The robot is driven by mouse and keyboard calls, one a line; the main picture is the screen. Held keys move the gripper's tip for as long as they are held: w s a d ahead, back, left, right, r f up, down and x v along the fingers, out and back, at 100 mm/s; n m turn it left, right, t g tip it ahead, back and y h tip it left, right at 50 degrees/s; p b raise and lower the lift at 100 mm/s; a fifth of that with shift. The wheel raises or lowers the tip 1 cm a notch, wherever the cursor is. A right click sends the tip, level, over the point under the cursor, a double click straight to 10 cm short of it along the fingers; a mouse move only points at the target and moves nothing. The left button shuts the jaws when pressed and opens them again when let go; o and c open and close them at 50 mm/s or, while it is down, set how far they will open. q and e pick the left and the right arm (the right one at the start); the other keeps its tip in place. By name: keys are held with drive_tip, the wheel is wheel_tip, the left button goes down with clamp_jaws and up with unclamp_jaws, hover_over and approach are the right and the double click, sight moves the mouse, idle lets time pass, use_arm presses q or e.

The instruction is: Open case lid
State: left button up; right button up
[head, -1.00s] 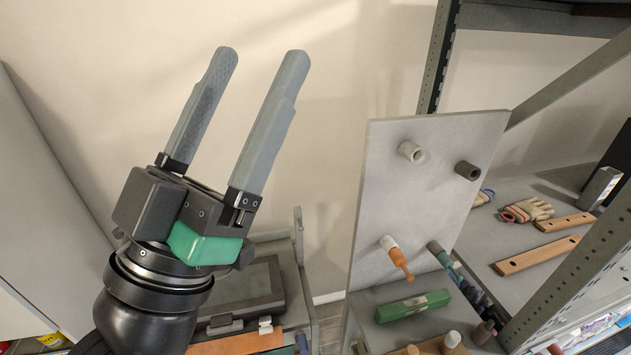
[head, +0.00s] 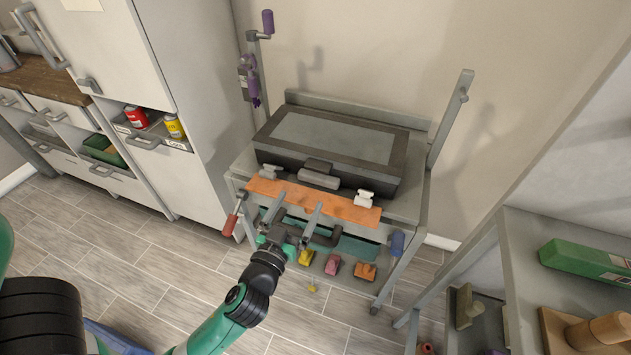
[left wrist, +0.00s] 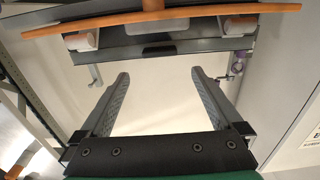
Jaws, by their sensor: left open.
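The dark case (head: 270,147), with a grey panel in its lid (head: 335,137), lies shut on the top of the grey rolling rack (head: 408,207). A grey handle or latch piece (head: 319,174) sits at the middle of its front. My left gripper (head: 300,200) is open and empty in front of the rack, near the orange board (head: 338,207) along the rack's front edge. The left wrist view shows its two spread fingers (left wrist: 160,78) with nothing between them, and the orange board (left wrist: 225,10) across the top. My right gripper is out of view.
White clips (head: 362,199) stand on the board. Yellow, pink and orange pieces (head: 332,265) sit low on the rack's front. A red-handled tool (head: 231,224) is at its left, a blue one (head: 397,243) at its right. A white cabinet (head: 205,90) stands left, grey shelving (head: 480,260) right.

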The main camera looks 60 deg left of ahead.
sight(316, 171)
use_arm(q)
drive_tip(key=x, duration=1.1)
drive_tip(key=shift+w+a+p, duration=0.15)
drive_tip(key=shift+w+p, duration=0.1)
drive_tip(key=shift+p, duration=0.15)
drive_tip(key=shift+c, duration=0.3)
